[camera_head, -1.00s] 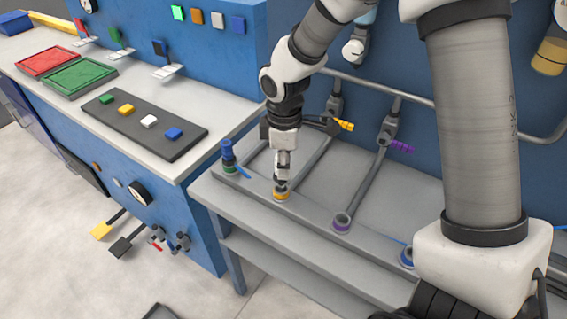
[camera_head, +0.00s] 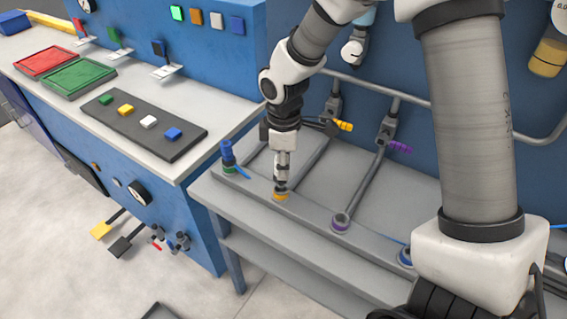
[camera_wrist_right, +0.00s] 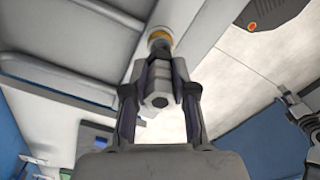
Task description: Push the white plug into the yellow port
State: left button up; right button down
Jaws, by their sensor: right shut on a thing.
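My right gripper (camera_head: 281,183) points straight down over the yellow port (camera_head: 280,196) on the grey bench. In the right wrist view, the gripper's (camera_wrist_right: 158,75) two dark fingers are shut around a pale grey-white plug (camera_wrist_right: 157,88) with a hexagonal near end. The yellow port also shows in that view (camera_wrist_right: 158,35), as a ring beyond the plug's far end. The plug is upright and in line with the port. The fingers hide part of it, so I cannot tell how deep it sits.
A purple port (camera_head: 341,222) lies to the right of the yellow one, and a blue valve (camera_head: 228,153) on a green base to the left. Pipes with yellow (camera_head: 343,126) and purple (camera_head: 400,147) handles stand behind. A counter (camera_head: 190,150) rises at the left.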

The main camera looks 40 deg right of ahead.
jog(key=shift+f, duration=0.15)
jog(key=shift+f, duration=0.35)
jog(key=shift+f+b, duration=0.4)
jog(key=shift+f, duration=0.75)
dwell(0.4)
jog(key=c, duration=0.9)
grip_release()
jog(key=shift+o, duration=0.2)
jog(key=shift+r, duration=0.1)
notch_tip(320, 180, up, 12)
jog(key=shift+f, duration=0.1)
